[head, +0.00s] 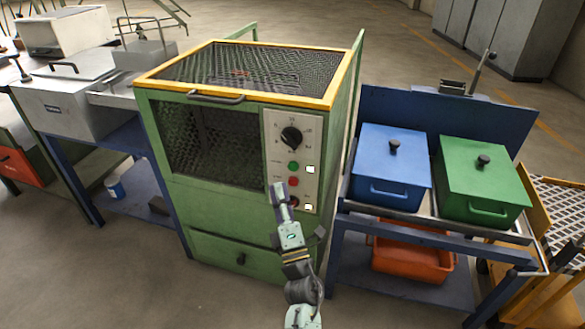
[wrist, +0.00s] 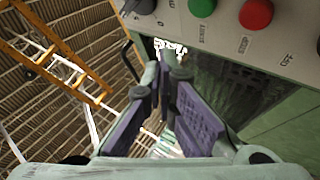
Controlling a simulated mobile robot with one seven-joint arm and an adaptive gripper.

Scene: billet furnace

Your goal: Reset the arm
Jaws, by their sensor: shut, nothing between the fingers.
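In the wrist view the purple-padded fingers of my gripper (wrist: 168,70) are shut with nothing held. The panel carries a black knob (head: 291,136), a green button (head: 293,166) and a red button (head: 293,182). The wrist view shows the green button (wrist: 203,7) and red button (wrist: 256,13) at the top, apart from the fingers.
A blue lidded box (head: 390,165) and a green lidded box (head: 481,181) stand on a cart to the right. An orange bin (head: 412,260) sits on its lower shelf. A bench with a grey box (head: 75,97) stands left. Open floor (head: 130,270) lies in front.

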